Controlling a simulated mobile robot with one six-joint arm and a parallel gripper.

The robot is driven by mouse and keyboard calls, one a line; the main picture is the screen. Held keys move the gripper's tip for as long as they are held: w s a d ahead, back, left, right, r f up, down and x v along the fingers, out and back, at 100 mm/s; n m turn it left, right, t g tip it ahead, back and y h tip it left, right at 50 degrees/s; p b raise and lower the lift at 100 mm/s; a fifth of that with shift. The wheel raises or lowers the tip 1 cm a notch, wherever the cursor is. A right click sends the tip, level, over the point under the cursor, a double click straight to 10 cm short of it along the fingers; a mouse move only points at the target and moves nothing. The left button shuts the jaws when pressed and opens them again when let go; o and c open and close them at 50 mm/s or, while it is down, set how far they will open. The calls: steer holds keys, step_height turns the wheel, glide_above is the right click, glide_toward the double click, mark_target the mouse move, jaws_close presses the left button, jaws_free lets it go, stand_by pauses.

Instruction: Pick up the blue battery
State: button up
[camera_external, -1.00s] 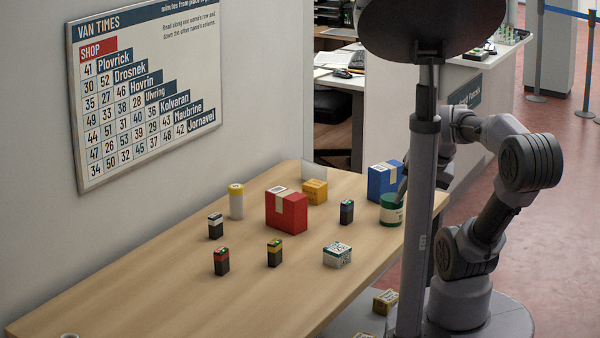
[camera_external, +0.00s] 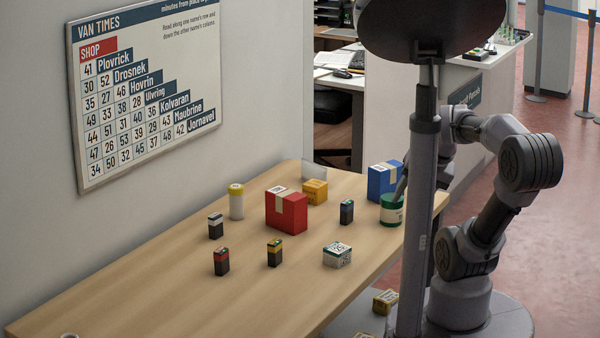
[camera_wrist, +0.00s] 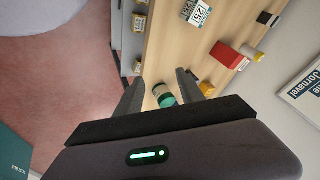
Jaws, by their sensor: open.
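The blue battery (camera_external: 347,211) stands upright on the counter, a small dark block with a blue band, between the red box and the green tin in the external view. I cannot make it out in the wrist view, where a finger may cover it. My gripper (camera_wrist: 160,76) is open, its two fingers apart with nothing held. In the external view it is mostly hidden behind my column, with a grey part showing close to the green tin (camera_external: 391,210). The tin also shows between the fingers in the wrist view (camera_wrist: 162,95); I cannot tell whether they touch.
The counter (camera_external: 190,290) also holds a blue box (camera_external: 383,180), red box (camera_external: 287,211), yellow box (camera_external: 315,191), white box (camera_external: 337,254) and yellow-lidded jar (camera_external: 236,202). Other batteries stand left: white-banded (camera_external: 216,226), red-topped (camera_external: 221,262), yellow-banded (camera_external: 274,253). The near left counter is mostly clear.

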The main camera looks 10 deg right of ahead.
steer(key=w+a+r+m+g+p, duration=0.2)
steer(key=w+r+p, duration=0.7)
steer(key=w, duration=0.1)
steer(key=m+g+h+p, duration=0.2)
steer(key=m+g+p, duration=0.15)
steer(key=p, duration=0.45)
glide_above(347, 201)
steer(key=s, duration=0.1)
step_height(347, 201, down, 4)
steer(key=f+b, duration=0.1)
steer(key=f, duration=0.2)
steer(key=f+b, duration=0.2)
steer(key=f, duration=0.2)
steer(key=f+b, duration=0.1)
steer(key=f, duration=0.3)
steer(key=shift+a+f, duration=0.15)
steer(key=shift+a, duration=0.2)
steer(key=f+b, duration=0.1)
steer(key=f, duration=0.1)
steer(key=f+b, duration=0.1)
steer(key=f, duration=0.1)
steer(key=w+f+b, duration=0.1)
steer(key=f, duration=0.1)
steer(key=shift+d+f, duration=0.15)
steer(key=shift+d, duration=0.15)
steer(key=shift+s, duration=0.15)
steer(key=shift+c, duration=0.6)
jaws_close()
